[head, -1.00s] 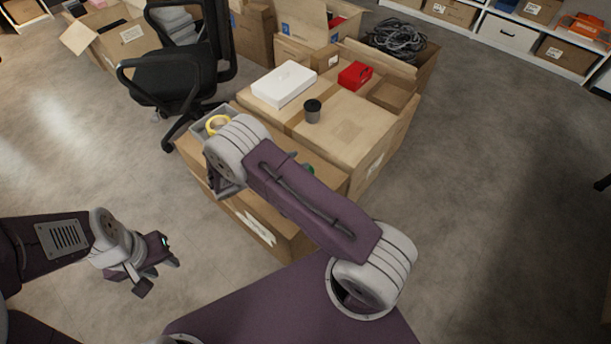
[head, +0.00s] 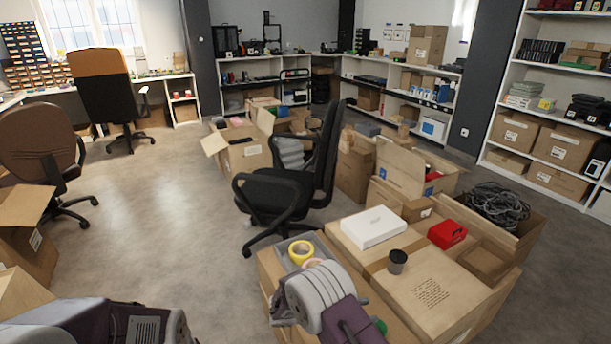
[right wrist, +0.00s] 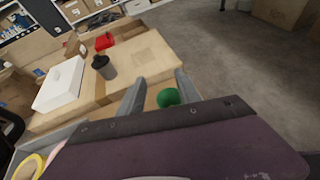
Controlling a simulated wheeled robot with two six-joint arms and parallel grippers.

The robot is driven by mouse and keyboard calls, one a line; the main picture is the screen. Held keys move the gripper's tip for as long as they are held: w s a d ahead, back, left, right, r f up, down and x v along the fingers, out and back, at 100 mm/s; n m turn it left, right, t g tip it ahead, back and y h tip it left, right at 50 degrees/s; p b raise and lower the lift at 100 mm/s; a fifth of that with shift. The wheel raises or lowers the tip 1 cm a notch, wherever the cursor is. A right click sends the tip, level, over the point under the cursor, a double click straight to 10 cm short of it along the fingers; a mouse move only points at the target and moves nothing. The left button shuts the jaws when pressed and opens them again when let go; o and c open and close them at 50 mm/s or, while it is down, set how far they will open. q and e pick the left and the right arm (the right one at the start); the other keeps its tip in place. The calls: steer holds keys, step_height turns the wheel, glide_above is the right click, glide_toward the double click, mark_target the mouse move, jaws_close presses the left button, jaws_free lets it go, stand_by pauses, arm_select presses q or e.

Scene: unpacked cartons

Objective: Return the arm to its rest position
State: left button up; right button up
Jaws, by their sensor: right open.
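My right arm (head: 330,305) reaches over the front carton in the head view. Its gripper (head: 283,312) is partly hidden by the wrist. In the right wrist view, the right gripper (right wrist: 157,93) has its two grey fingers spread apart, with nothing held between them. A green round item (right wrist: 168,97) shows beyond the fingers, partly covered by the gripper body. In the head view a bit of the green item (head: 380,326) shows beside the arm. My left arm (head: 100,325) shows at the bottom left; its gripper is out of frame.
A grey tray with a yellow tape roll (head: 300,252) sits close to the right gripper. A white box (head: 373,227), a dark cup (head: 397,262) and a red box (head: 447,234) stand on cartons. A black chair (head: 285,190) stands behind. Floor at left is open.

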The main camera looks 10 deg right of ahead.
steer(key=s+d+r+m+g+y, duration=0.1)
steer(key=d+r+m+g, duration=0.1)
steer(key=d+r+m, duration=0.5)
steer(key=s+r+m+g+y, duration=0.1)
steer(key=s+r+g+y, duration=0.2)
steer(key=s, duration=0.6)
steer(key=s+a+f+m+t+y, duration=0.3)
steer(key=s+a+f+m+y, duration=0.2)
steer(key=s+a+m+y, duration=0.55)
steer(key=w+r+m+h+p, duration=0.1)
steer(key=w+r+p, duration=0.2)
steer(key=r+p, duration=2.1)
steer(key=shift+w+r+t, duration=0.2)
steer(key=shift+r+t, duration=0.15)
steer(key=shift+t, duration=0.05)
